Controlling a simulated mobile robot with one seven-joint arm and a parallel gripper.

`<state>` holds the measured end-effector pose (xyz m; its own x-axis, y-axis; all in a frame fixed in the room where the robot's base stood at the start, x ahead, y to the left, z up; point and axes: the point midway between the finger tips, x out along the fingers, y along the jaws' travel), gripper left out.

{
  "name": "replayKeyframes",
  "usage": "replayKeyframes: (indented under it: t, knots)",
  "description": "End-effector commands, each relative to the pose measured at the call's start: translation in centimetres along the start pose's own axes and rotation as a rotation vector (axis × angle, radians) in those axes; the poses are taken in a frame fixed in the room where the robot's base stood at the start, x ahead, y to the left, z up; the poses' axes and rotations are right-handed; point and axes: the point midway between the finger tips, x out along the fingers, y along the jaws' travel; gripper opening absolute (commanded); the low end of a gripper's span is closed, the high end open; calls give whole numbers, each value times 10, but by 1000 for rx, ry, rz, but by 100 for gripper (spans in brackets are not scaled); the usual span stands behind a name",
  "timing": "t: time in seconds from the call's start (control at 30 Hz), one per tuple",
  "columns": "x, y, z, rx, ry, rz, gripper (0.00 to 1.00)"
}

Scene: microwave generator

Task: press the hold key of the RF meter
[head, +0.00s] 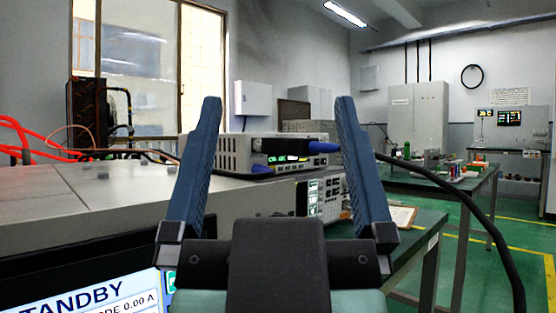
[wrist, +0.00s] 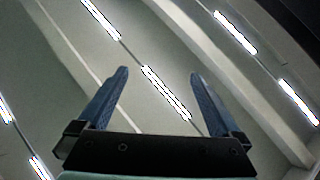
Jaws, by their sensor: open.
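My gripper (head: 278,102) is raised in front of the head camera with its two blue fingers spread wide and nothing between them. It also shows open and empty in the wrist view (wrist: 158,74), against the ceiling. Beyond the fingers, apart from them, a grey boxy instrument with a small lit display (head: 290,158) stands on a grey cabinet top. It appears to be the RF meter, but its label is unreadable. A blue plug (head: 323,142) with a black cable is at its right. The hold key cannot be made out; my fingers hide parts of the instrument.
Below the meter, another instrument (head: 333,196) with a screen and keys is partly hidden by my gripper. A "STANDBY" screen (head: 90,295) is at lower left. The black cable (head: 450,180) hangs along the right. Green benches (head: 440,188) stand behind, with open floor between.

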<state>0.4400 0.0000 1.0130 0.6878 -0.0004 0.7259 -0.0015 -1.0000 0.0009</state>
Motion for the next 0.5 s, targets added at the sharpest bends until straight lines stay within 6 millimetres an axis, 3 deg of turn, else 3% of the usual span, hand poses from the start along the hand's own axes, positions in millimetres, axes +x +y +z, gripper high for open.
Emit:
replayKeyframes:
  t: [0.07,0.5]
  knots:
    - [0,0,0,0,0,0,93]
    - [0,0,0,0,0,0,14]
